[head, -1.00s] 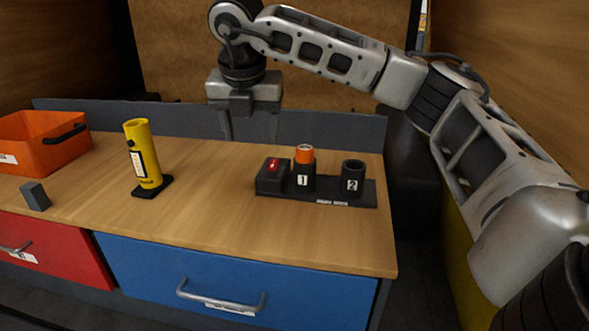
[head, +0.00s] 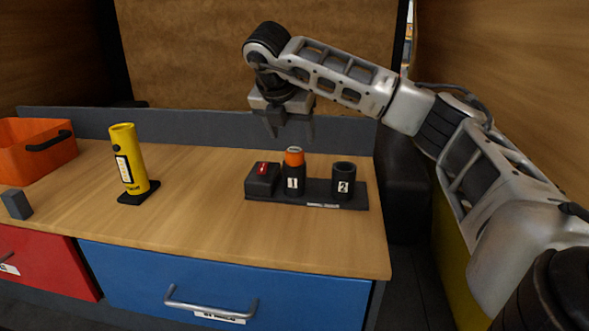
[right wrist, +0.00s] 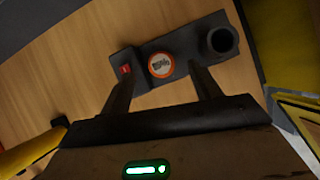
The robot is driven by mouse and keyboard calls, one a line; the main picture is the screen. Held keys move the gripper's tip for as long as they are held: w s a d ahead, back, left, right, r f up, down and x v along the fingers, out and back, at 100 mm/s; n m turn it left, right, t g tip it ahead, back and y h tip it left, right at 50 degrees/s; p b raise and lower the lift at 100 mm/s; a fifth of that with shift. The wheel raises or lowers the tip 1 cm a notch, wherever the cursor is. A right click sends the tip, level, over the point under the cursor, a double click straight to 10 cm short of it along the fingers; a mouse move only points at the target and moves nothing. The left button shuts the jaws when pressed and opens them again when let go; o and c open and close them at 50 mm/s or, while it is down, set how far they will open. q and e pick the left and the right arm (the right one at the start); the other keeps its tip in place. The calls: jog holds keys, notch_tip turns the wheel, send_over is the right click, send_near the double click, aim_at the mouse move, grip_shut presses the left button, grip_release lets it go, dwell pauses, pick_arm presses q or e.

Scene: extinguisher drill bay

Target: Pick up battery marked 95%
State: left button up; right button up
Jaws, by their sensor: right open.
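An orange-topped battery (head: 294,157) stands upright in the socket marked 1 of a dark battery station (head: 320,196) on the workbench. In the right wrist view its round top (right wrist: 161,65) shows a white label with an orange rim; the writing is too small to read. The socket marked 2 (head: 343,181) looks empty. My right gripper (head: 290,132) is open and empty, pointing down above and slightly behind the battery. In the right wrist view its fingers (right wrist: 160,88) lie on either side of the battery top, apart from it. My left gripper is out of view.
A yellow cylinder (head: 128,160) stands on a black base left of the station. An orange bin (head: 35,160) and a small grey block (head: 16,204) are at the far left. A low grey panel (head: 190,124) runs along the bench's back. Bare wood lies between cylinder and station.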

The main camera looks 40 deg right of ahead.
aim_at(294, 150)
jog(key=x, duration=0.3)
jog(key=p+x, duration=0.1)
jog(key=shift+s+a+f, duration=0.1)
jog(key=shift+a+f, duration=0.05)
jog(key=shift+f, duration=0.45)
grip_shut()
jog(key=shift+r, duration=0.1)
